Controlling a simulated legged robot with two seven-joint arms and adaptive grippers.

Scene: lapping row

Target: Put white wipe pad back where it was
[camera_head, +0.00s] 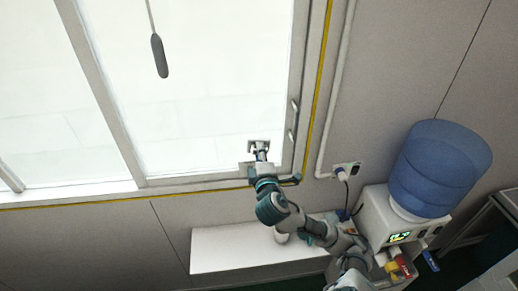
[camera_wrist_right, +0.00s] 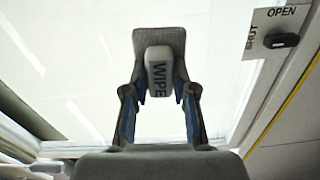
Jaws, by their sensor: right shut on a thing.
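The white wipe pad (camera_wrist_right: 158,72) looks pale grey in the right wrist view, with a block marked WIPE on a flat, wider head. My right gripper (camera_wrist_right: 160,105) is shut on that block, one finger on each side. In the head view the right gripper (camera_head: 261,157) is raised in front of the window's lower right corner, with the pad (camera_head: 258,144) at its tip. I cannot tell whether the pad touches the glass. My left gripper is not in view.
The window (camera_head: 200,110) fills the upper left. A handle (camera_wrist_right: 281,40) by an OPEN label is near the pad. A white shelf (camera_head: 225,252) below is mostly bare. A water dispenser (camera_head: 375,215) with a blue bottle (camera_head: 438,165) and a wall socket (camera_head: 347,169) are at right.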

